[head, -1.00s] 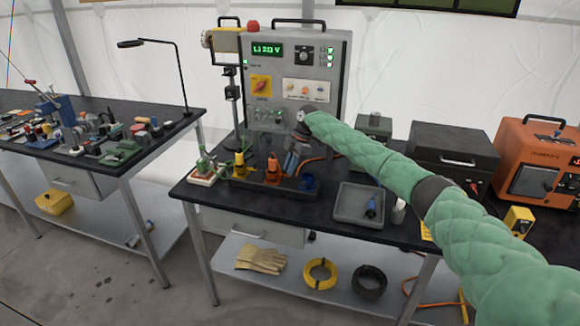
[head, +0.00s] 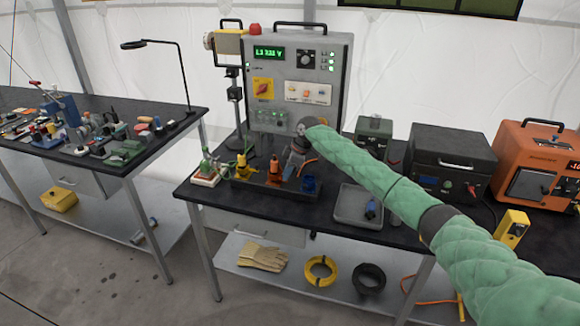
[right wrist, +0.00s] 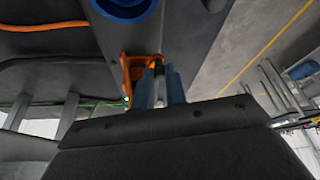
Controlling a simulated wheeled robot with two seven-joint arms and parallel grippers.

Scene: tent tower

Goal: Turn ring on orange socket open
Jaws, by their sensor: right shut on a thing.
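The orange socket (head: 273,172) stands between the yellow socket (head: 241,166) and the blue socket (head: 308,184) on a dark block at the front of the bench. My right gripper (head: 288,170) comes down beside it from the right. In the right wrist view, its two blue fingers (right wrist: 160,84) are close together, with the orange part (right wrist: 133,72) at their tips. The gripper is shut on what looks like the ring of the orange socket; the exact contact is partly hidden by the fingers. My left gripper is not in view.
The panel box (head: 297,85) with a green display stands behind the block. A grey tray (head: 350,222) lies to the right, with a blue connector in it. A black case (head: 450,160) and an orange machine (head: 535,165) stand farther right. A green-bodied item (head: 206,172) is left of the block.

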